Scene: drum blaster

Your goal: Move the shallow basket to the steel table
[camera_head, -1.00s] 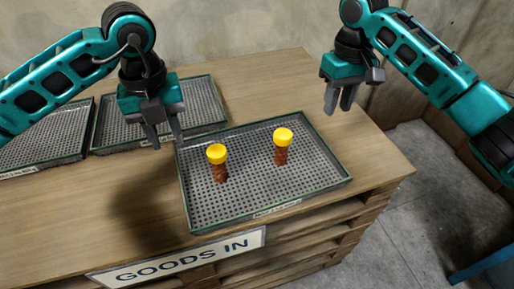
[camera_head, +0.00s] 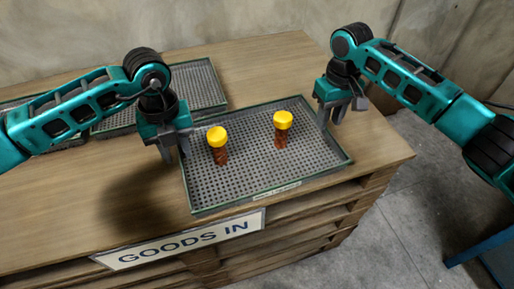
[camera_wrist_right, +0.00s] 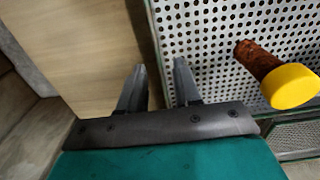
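The shallow basket (camera_head: 240,190) is a perforated metal tray with a thin green rim. My right gripper (camera_head: 331,118) is open at the right rim. In the right wrist view its fingers (camera_wrist_right: 158,78) are apart, with the basket's rim (camera_wrist_right: 152,35) lined up between them. No steel table is identifiable.
Another perforated tray (camera_head: 205,88) lies behind on the wooden bench (camera_head: 70,225), with one more partly hidden further left. A GOODS IN sign (camera_head: 185,240) is on the bench front. A blue-edged object (camera_head: 490,255) stands at lower right, across bare floor.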

